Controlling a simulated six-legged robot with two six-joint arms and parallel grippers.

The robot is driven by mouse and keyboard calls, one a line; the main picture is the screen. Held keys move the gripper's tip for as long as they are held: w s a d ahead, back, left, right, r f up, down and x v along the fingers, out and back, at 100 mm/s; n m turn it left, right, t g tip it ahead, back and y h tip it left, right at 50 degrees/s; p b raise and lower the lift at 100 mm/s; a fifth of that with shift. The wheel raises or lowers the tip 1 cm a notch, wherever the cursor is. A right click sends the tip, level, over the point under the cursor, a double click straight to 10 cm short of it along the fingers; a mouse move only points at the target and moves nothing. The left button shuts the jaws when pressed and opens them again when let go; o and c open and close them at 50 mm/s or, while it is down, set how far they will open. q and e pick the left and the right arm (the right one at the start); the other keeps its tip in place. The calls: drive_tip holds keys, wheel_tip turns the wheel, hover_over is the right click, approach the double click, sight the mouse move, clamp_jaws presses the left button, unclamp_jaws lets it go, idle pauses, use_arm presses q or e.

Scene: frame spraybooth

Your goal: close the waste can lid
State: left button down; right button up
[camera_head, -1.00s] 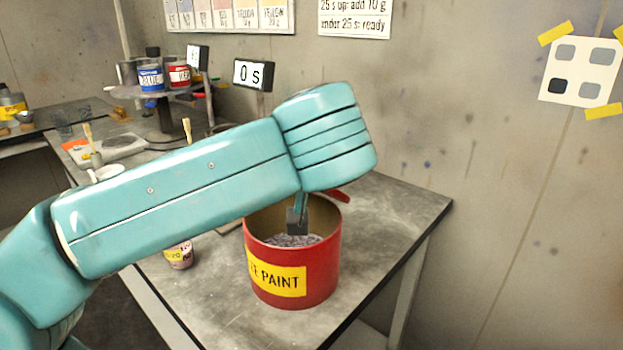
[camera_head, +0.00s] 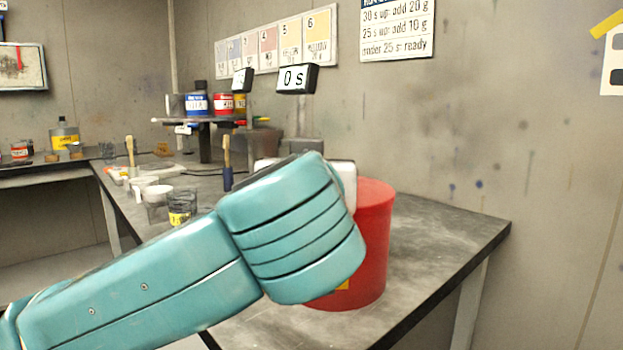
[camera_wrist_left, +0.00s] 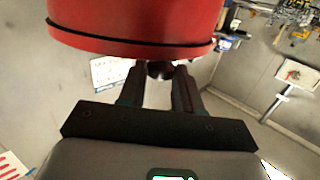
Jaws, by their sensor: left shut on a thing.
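The red waste can (camera_head: 374,250) stands on the bench, partly behind my left arm. Its red lid (camera_head: 376,188) lies across the top and covers the opening; I cannot tell whether it is fully seated. A sliver of the yellow label shows low on the can. In the left wrist view the can's red side (camera_wrist_left: 130,15) fills the top, with a dark seam above its rim band (camera_wrist_left: 130,46). My left gripper (camera_wrist_left: 160,82) is shut on a small dark part at that rim, seemingly part of the lid. In the head view my wrist hides its fingertips. My right gripper is out of view.
Cups (camera_head: 158,197) and brushes stand on the bench to the left. A turntable with paint tins (camera_head: 197,104) and a timer display (camera_head: 297,79) are behind. The wall rises close behind the bench. The bench's right end (camera_head: 450,240) is clear.

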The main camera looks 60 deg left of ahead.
use_arm(q)
drive_tip(key=shift+d+f, duration=0.1)
drive_tip(key=shift+f, duration=0.4)
drive_tip(key=c, duration=0.8)
unclamp_jaws()
drive_tip(key=shift+r, duration=0.1)
drive_tip(key=shift+s, duration=0.1)
drive_tip(key=shift+d+r, duration=0.15)
drive_tip(key=p+v, duration=0.1)
drive_tip(key=v, duration=0.6)
drive_tip(key=shift+p, duration=0.4)
drive_tip(key=shift+s, duration=0.2)
